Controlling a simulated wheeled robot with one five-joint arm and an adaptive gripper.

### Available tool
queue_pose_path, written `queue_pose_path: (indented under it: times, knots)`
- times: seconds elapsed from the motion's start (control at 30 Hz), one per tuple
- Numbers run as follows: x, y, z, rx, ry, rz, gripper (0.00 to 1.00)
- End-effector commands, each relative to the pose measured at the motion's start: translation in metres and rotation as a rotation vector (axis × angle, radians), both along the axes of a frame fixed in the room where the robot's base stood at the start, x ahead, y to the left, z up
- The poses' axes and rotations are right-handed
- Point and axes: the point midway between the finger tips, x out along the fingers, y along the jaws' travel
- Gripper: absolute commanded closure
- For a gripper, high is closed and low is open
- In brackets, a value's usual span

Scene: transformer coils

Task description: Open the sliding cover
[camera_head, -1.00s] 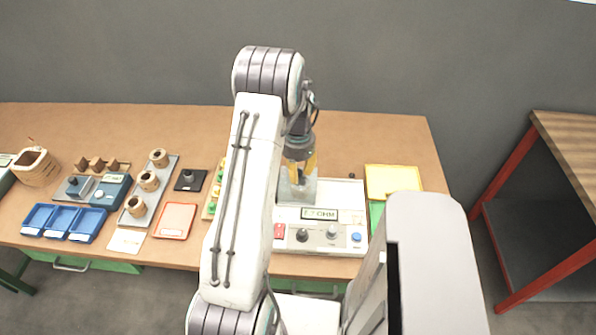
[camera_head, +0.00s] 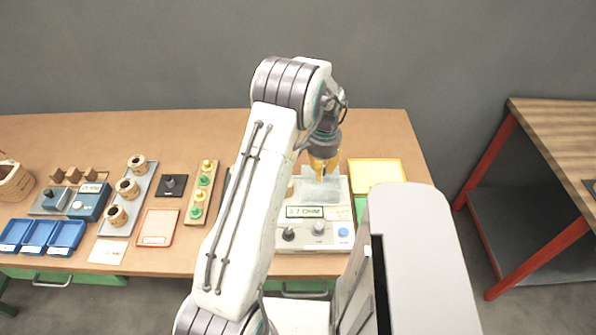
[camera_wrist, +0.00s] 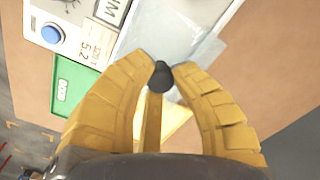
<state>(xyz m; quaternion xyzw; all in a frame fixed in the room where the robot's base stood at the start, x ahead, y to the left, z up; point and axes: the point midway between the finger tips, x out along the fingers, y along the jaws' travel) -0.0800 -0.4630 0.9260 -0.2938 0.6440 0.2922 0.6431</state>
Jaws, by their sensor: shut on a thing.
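The sliding cover (camera_head: 322,190) is a clear, pale plate on the white meter unit (camera_head: 322,238) with the "OHM" display. It lies behind the display, toward the unit's right side. In the wrist view the cover (camera_wrist: 178,28) shows as a glassy plate, with a small black knob (camera_wrist: 160,78) near its edge. My gripper (camera_head: 321,177) has yellow fingers and points down at the cover. In the wrist view its fingertips (camera_wrist: 160,68) are closed on the knob.
A yellow tray (camera_head: 375,171) lies right of the unit, with a green one (camera_wrist: 72,88) beside it. Left are a strip with green and yellow pieces (camera_head: 202,192), a red-rimmed tray (camera_head: 157,228), coils (camera_head: 127,187) and blue bins (camera_head: 40,236). Bare table lies behind.

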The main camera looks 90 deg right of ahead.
Motion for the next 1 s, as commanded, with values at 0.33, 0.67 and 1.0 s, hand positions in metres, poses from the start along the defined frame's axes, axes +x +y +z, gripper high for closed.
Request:
queue_pose_path:
  times: [0.33,0.67,1.0]
  knots:
    - [-0.0135,0.0006,-0.0023,0.005,-0.002,0.002,1.0]
    - [-0.0132,0.0002,-0.0016,0.004,-0.001,0.002,0.57]
    - [-0.0134,-0.0004,0.0003,0.001,0.0,0.002,0.51]
